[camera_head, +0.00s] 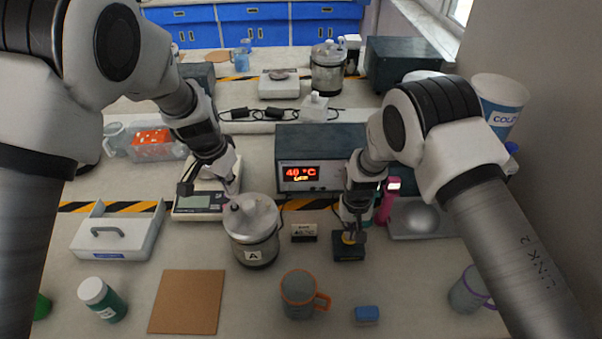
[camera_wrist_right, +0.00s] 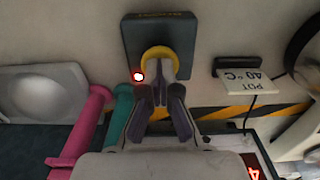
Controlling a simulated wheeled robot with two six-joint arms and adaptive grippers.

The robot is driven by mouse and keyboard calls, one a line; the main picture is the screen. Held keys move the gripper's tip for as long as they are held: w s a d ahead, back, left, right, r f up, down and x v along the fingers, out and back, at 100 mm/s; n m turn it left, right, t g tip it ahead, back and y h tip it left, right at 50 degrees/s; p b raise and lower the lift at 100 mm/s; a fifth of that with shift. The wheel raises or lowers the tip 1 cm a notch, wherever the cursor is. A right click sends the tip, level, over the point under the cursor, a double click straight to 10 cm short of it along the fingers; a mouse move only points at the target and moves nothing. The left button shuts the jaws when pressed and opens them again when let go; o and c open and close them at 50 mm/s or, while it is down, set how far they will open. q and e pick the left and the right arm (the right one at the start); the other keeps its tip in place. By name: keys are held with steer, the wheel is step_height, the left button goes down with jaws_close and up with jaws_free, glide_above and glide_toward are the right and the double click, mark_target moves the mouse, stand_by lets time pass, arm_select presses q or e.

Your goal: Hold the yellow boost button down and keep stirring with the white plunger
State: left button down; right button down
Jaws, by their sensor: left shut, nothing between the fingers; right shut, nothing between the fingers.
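The dark box (camera_head: 348,254) with the yellow boost button (camera_head: 349,237) sits on the bench right of centre. My right gripper (camera_head: 352,225) is shut and empty, pointing down at the button. In the right wrist view, its closed fingertips (camera_wrist_right: 160,95) overlap the yellow button (camera_wrist_right: 158,54), apparently touching it, and a red light glows beside it. The metal pot marked A (camera_head: 254,252) stands left of the box, with its lid on. The white plunger is hard to make out there; contact is unclear.
A heater unit (camera_head: 320,142) behind shows 40 °C in red. A small card (camera_head: 304,232) stands between pot and box. A mug (camera_head: 299,294), cork mat (camera_head: 187,302) and blue block (camera_head: 367,314) lie in front.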

stand_by(0.7)
arm_select(q)
steer(key=shift+r, duration=0.1)
arm_select(e)
steer(key=shift+r, duration=2.55)
arm_select(q)
steer(key=shift+s+a+x, duration=0.1)
steer(key=shift+s+x, duration=0.05)
steer(key=shift+x, duration=0.85)
steer(key=shift+s+a+x, duration=0.1)
steer(key=shift+s+x, duration=0.1)
steer(key=shift+x, duration=0.75)
steer(key=shift+w+v, duration=0.15)
steer(key=shift+v, duration=0.8)
steer(key=shift+w+v, duration=0.15)
steer(key=shift+v, duration=0.75)
steer(key=shift+w+d, duration=0.1)
steer(key=shift+d, duration=0.1)
steer(key=shift+w+d+v, duration=0.1)
steer(key=shift+w+v, duration=0.05)
steer(key=shift+v, duration=0.7)
steer(key=shift+w+d+v, duration=0.1)
steer(key=shift+w+v, duration=0.05)
steer(key=shift+v, duration=0.7)
steer(key=shift+w+d+v, duration=0.1)
steer(key=shift+w+v, duration=0.05)
steer(key=shift+v, duration=0.7)
steer(key=shift+s+r, duration=0.1)
